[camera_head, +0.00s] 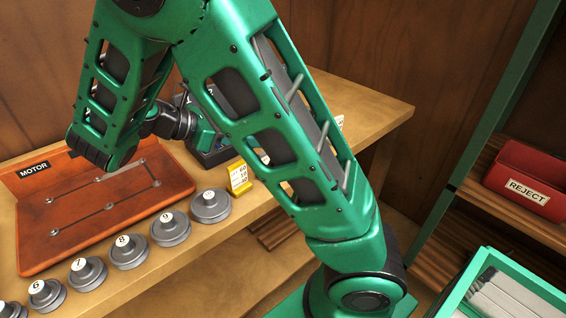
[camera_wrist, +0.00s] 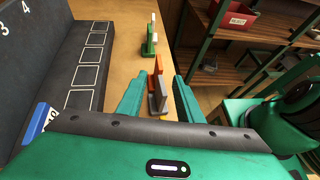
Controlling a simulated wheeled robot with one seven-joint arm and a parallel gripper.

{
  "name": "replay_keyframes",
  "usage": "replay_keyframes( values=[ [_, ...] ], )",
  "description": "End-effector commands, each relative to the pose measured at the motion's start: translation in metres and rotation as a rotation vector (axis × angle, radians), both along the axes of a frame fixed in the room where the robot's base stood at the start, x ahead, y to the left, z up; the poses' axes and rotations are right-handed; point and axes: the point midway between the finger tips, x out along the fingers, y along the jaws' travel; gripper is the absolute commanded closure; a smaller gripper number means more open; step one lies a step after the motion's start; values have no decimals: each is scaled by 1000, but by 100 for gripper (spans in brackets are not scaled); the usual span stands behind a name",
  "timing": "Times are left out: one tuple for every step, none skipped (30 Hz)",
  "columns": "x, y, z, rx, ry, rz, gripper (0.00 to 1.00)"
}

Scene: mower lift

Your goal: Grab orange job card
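In the wrist view, an upright orange card-like piece (camera_wrist: 158,66) stands on the wooden bench between the lines of my fingers. A grey upright piece (camera_wrist: 157,98) stands just nearer to me, with a bit of yellow at its foot. My gripper (camera_wrist: 159,80) is open, with one green finger on each side of these pieces and gaps showing. I cannot tell how deep the fingers reach around the orange piece. In the head view my green arm hides the gripper and the orange card.
A green stand with white parts (camera_wrist: 149,40) is farther along the bench. A dark board with white outlined squares (camera_wrist: 88,54) is at left. In the head view are an orange MOTOR board (camera_head: 100,215), several numbered grey weights (camera_head: 169,228), a yellow card (camera_head: 239,178) and a red REJECT bin (camera_head: 526,178).

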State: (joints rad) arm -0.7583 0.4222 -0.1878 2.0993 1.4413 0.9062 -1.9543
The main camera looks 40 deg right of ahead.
Motion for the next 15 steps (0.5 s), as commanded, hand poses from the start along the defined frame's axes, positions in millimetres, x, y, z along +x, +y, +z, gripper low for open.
replay_keyframes(
  values=[
    [-2, -8, -3, -1, 1, -5, 67],
    [-3, -12, -6, 0, 2, -6, 67],
    [-4, -18, -9, 0, 1, -6, 67],
    [-4, -22, -11, 0, 1, -5, 67],
    [-5, -26, -13, 0, 2, -6, 67],
    [-6, -30, -15, 0, 0, -7, 67],
    [-6, -33, -17, 1, 0, -5, 67],
    [-6, -35, -18, 1, 0, -5, 67],
    [-7, -38, -19, 1, 0, -6, 67],
    [-7, -39, -20, 2, -1, -6, 67],
    [-7, -40, -21, 2, -1, -6, 67],
    [-7, -42, -22, 3, -2, -6, 67],
    [-7, -43, -23, 3, -2, -6, 67],
    [-8, -46, -24, 3, -1, -7, 67],
    [-8, -50, -25, 3, -1, -7, 67]
  ],
)
